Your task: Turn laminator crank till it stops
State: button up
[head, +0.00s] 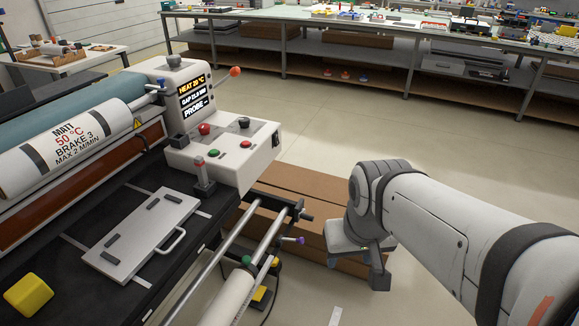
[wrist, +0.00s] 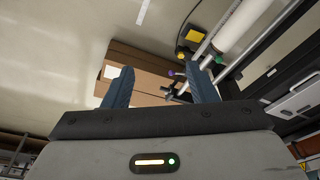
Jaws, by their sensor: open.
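The laminator fills the left of the head view, with a white control box (head: 225,158) at its right end. A lever with an orange-red ball knob (head: 235,71) sticks out beside the display; it may be the crank, but I cannot tell for sure. A purple-tipped handle (head: 299,240) sits lower, by the metal rails, and also shows in the wrist view (wrist: 177,73). My gripper (wrist: 161,72) is open and empty, with both fingers apart. In the head view it is right of the laminator, pointing down, apart from the lever and control box.
Brown cardboard boxes (head: 283,205) lie on the floor beside the laminator, behind my gripper. Metal rails and a white roll (head: 230,302) stick out at the front. A long workbench (head: 350,38) stands at the back. Open floor lies between bench and laminator.

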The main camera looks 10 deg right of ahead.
aim_at(302, 215)
jog(key=u, duration=0.1)
jog(key=k, duration=0.55)
jog(key=z, duration=0.4)
jog(key=i, duration=1.4)
jog(key=u, duration=0.55)
